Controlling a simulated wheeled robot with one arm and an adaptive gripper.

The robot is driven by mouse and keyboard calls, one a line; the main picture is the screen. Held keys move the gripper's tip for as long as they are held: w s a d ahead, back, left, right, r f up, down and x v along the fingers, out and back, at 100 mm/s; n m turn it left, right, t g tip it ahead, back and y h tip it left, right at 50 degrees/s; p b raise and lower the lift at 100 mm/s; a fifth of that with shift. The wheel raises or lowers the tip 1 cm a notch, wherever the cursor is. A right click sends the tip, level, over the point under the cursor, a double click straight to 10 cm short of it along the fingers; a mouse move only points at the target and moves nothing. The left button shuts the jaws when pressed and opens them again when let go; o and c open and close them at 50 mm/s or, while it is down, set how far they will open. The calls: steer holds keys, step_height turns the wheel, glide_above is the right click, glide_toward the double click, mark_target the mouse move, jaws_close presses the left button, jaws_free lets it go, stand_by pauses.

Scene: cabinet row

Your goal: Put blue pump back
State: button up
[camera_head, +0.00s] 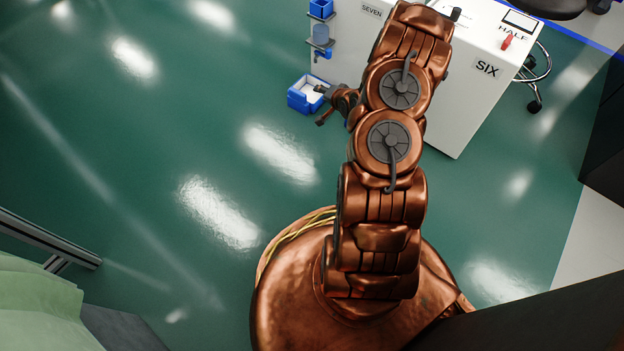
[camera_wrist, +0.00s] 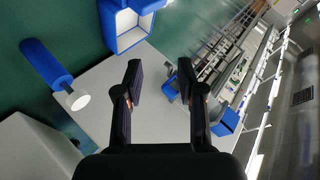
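My gripper (camera_head: 327,106) reaches left from the arm, beside a blue open box (camera_head: 300,100) low by the white cabinet. In the wrist view my gripper (camera_wrist: 160,78) is open, its dark fingers well apart with nothing between them. A blue cylinder with a white end (camera_wrist: 45,62) lies to the left of the fingers; I cannot tell whether it is the blue pump. A blue-walled box with a pale inside (camera_wrist: 130,38) is at the top. A smaller blue piece (camera_wrist: 170,88) shows behind the right finger. No object is clearly recognisable as the pump.
The white cabinet (camera_head: 455,110) carries labels SEVEN, SIX and HALF, with a red part (camera_head: 507,42) on it. A stool (camera_head: 535,85) stands right. Green floor (camera_head: 130,130) is clear at left.

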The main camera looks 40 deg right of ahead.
steer(key=s+a+r+n+g, duration=0.4)
steer(key=a+r, duration=0.4)
steer(key=s+a+r+n+g, duration=0.3)
steer(key=s+a+r, duration=0.1)
steer(key=a+r, duration=0.4)
steer(key=s+a+r+n+g, duration=0.2)
steer(key=s+a+r, duration=0.2)
steer(key=s, duration=0.6)
steer(key=s+a+r+n+g, duration=0.2)
steer(key=s+a+r, duration=0.3)
steer(key=s, duration=0.6)
steer(key=s+a+r+n+g+y, duration=0.1)
steer(key=s+a+r+n+g, duration=0.1)
steer(key=s+a, duration=0.5)
steer(key=s+r+g, duration=0.1)
steer(key=s+r, duration=0.1)
steer(key=s, duration=0.1)
steer(key=shift+s+a+r, duration=0.15)
steer(key=shift+r, duration=0.1)
